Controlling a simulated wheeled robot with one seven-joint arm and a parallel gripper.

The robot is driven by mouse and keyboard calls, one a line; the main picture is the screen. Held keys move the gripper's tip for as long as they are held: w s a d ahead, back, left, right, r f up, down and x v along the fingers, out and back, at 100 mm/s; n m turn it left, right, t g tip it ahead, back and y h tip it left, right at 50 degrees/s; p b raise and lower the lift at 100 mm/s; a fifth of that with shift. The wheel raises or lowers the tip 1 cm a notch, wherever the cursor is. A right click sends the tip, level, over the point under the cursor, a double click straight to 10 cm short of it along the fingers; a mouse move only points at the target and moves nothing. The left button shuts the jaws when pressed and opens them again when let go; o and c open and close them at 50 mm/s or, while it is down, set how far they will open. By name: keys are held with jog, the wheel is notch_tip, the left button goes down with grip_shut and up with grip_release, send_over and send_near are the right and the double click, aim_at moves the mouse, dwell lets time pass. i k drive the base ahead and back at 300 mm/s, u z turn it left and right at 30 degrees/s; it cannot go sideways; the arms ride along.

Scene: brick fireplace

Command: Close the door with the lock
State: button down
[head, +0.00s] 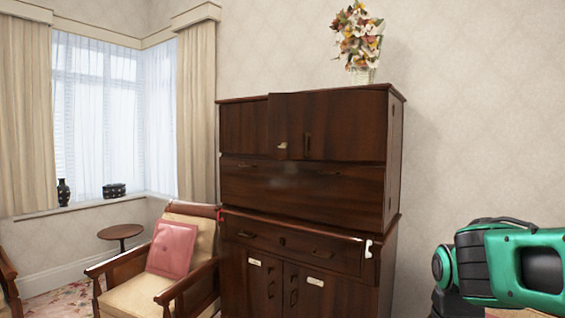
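A dark brown wooden cabinet (300,185) stands against the wall in the middle of the head view. Its upper part has doors, with a small pale lock-like piece (282,146) near the middle and a dark upright handle (307,144) just right of it. The upper door section right of the step (345,125) looks set forward of the left panel (243,128); I cannot tell exactly how far it stands open. Pale pieces also show on the lower doors (313,281) (254,262). My green and black arm is at the lower right, apart from the cabinet. My gripper is not visible.
A cushioned armchair (135,300) stands close to the cabinet's left front. A flower vase (361,75) is on top of the cabinet. A small round table (120,232) is by the window. A small white piece (368,249) juts from the cabinet's right edge.

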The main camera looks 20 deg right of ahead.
aim_at(337, 125)
jog(key=k, duration=1)
jog(key=u, duration=0.4)
jog(key=i, duration=2.3)
jog(key=z, duration=0.45)
